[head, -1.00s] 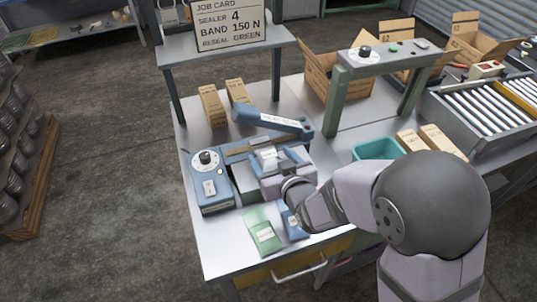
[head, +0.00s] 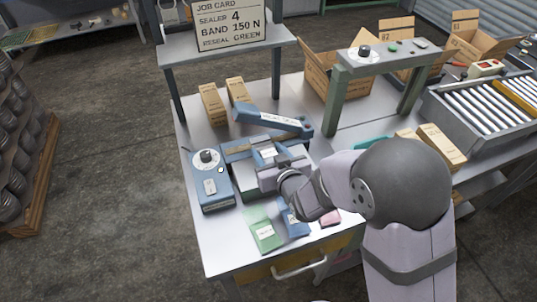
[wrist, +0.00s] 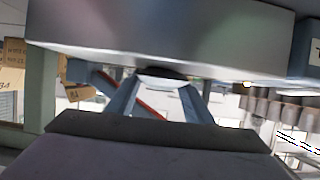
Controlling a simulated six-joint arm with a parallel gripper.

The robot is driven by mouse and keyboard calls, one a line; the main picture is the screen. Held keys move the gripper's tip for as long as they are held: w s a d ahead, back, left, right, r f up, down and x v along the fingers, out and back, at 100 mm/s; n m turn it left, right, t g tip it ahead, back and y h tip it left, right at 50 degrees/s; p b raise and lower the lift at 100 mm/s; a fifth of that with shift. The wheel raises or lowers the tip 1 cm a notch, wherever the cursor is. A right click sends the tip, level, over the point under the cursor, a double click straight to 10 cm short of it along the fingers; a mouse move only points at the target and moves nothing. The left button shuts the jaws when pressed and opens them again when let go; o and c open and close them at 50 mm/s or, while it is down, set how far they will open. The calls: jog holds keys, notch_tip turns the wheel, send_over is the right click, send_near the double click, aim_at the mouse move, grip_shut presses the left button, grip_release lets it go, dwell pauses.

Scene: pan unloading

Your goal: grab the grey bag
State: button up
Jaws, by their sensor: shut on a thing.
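The grey bag (head: 268,153) is at the front of the blue sealer (head: 250,150) in the head view, and only a small pale part with a white label shows. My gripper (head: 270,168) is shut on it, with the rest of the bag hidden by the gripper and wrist. In the wrist view the two blue-grey fingers of my gripper (wrist: 160,100) reach toward a broad grey surface across the top. I cannot tell whether that surface is the bag or part of the sealer.
A blue control box (head: 210,183) stands left of the sealer, its raised arm (head: 272,121) behind my gripper. Green (head: 263,232), blue (head: 294,224) and pink (head: 330,218) packets lie in front. A teal bin (head: 372,143) is partly hidden behind my arm.

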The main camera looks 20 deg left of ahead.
aim_at(267, 152)
jog(key=shift+r+p, duration=1.15)
jog(key=shift+r, duration=0.55)
jog(key=shift+s+a+r, duration=0.15)
jog(key=shift+s+r, duration=0.05)
jog(key=s+a+p, duration=0.6)
jog(key=s+a, duration=1.6)
jog(key=shift+s+a+f, duration=0.15)
